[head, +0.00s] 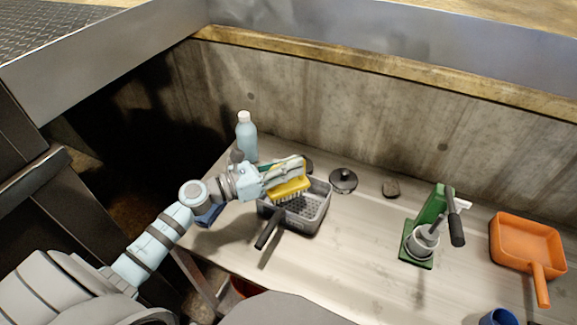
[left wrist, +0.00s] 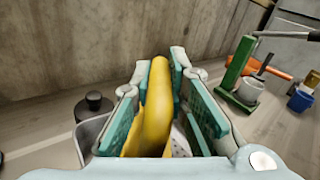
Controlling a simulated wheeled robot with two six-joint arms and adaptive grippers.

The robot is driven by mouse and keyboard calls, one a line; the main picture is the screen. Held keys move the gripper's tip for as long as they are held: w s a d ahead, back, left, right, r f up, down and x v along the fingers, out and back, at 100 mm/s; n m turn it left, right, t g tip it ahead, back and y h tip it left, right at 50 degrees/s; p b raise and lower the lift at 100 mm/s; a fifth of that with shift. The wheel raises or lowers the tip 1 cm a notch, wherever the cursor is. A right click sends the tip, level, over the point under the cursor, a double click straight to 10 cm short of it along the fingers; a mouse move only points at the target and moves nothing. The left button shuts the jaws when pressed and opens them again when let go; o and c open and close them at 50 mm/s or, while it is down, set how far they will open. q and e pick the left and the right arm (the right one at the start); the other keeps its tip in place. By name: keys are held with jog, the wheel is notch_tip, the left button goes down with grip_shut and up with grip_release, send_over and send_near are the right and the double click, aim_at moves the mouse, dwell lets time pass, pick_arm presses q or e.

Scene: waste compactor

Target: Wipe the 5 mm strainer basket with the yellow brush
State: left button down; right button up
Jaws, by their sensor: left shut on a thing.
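The yellow brush (head: 289,187) is held in my left gripper (head: 299,171), bristles facing down. In the left wrist view the yellow brush (left wrist: 156,105) lies between the two teal-padded fingers of the left gripper (left wrist: 160,85). The grey strainer basket (head: 318,211) stands on the table under the brush, with its dark handle (head: 268,229) pointing toward the front left. The brush is over the basket's back left part; I cannot tell whether the bristles touch it. The basket's rim (left wrist: 84,140) shows partly in the left wrist view, mostly hidden by the gripper. My right gripper is not in view.
A pale blue bottle (head: 246,139) stands behind my left arm. A dark round lidded thing (head: 343,180) and a small stone-like lump (head: 391,187) lie behind the basket. A green press (head: 428,217), an orange dustpan (head: 527,243) and a blue cup (head: 497,318) are on the right.

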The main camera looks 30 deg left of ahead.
pick_arm(q)
jog(key=shift+r, duration=0.8)
jog(key=shift+f, duration=0.1)
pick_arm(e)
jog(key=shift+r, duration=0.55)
pick_arm(q)
notch_tip(320, 180, up, 3)
jog(key=p, duration=0.3)
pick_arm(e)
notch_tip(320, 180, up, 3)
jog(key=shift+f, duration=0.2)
pick_arm(q)
jog(key=shift+s, duration=0.1)
